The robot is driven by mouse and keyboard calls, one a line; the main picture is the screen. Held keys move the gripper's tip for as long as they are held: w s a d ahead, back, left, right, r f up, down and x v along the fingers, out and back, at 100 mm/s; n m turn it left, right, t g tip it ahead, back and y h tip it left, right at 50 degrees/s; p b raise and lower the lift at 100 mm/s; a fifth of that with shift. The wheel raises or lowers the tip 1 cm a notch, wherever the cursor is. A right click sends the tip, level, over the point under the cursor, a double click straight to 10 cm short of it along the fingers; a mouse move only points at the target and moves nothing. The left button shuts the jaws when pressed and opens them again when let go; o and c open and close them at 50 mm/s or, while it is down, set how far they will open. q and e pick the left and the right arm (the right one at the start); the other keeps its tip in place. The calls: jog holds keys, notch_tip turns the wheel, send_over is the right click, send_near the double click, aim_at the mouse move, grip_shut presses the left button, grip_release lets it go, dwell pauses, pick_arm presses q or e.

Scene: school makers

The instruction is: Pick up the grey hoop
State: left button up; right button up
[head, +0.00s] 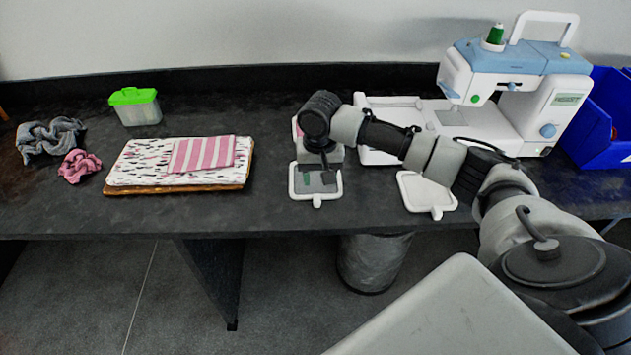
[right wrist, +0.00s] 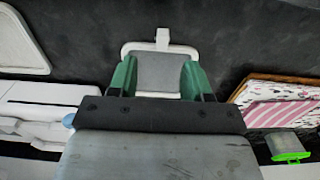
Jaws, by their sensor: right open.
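The grey hoop (head: 316,189) is a small squarish white frame with grey fabric inside and a tab toward the front edge. It lies flat on the dark table. My right gripper (head: 319,178) is over it, pointing down and open. In the right wrist view the grey hoop (right wrist: 160,72) lies between the two green fingers, seen beyond them. No grip on it shows, and I cannot tell the exact height of the fingertips. The gripper body hides the hoop's far side in the head view. My left gripper is not in view.
A plain white hoop (head: 427,191) lies to the right, near a white and blue sewing machine (head: 515,85). Folded fabric (head: 140,165) lies left, with a green-lidded box (head: 135,107) and grey (head: 48,139) and pink (head: 80,165) scrunchies. A blue bin (head: 603,120) stands right.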

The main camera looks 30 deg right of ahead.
aim_at(317, 201)
jog(key=f, duration=0.9)
jog(key=shift+w+a+f, duration=0.15)
jog(key=shift+w+f, duration=0.05)
jog(key=shift+w, duration=0.05)
jog(key=shift+c, duration=0.2)
grip_shut()
